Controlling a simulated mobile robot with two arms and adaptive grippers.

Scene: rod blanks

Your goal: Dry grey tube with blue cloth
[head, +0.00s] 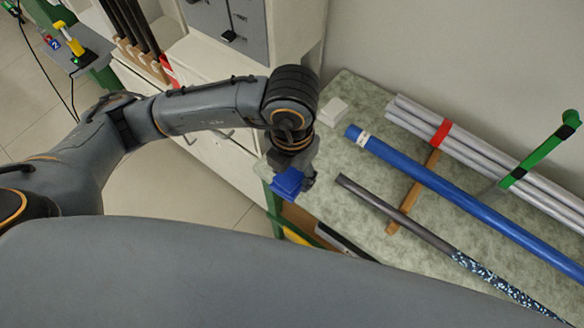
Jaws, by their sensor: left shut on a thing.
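The grey tube (395,213) lies slantwise on the speckled green table top, running from the table's middle to the lower right. Its near-left stretch is plain dark grey. Its lower-right stretch is covered in light blue and white specks that look like droplets; its far end passes out of view. My left gripper (303,180) is shut on the folded blue cloth (286,183) at the table's left edge, to the left of the tube's end and apart from it. The fingers are partly hidden by the wrist. My right gripper is out of view.
A thick blue tube (450,191) with a white label lies behind the grey tube. Behind it are several pale grey rods (480,158) with red tape and a green upright (545,149). A wooden strip (410,198) lies across underneath. A white block (333,111) sits at the back left.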

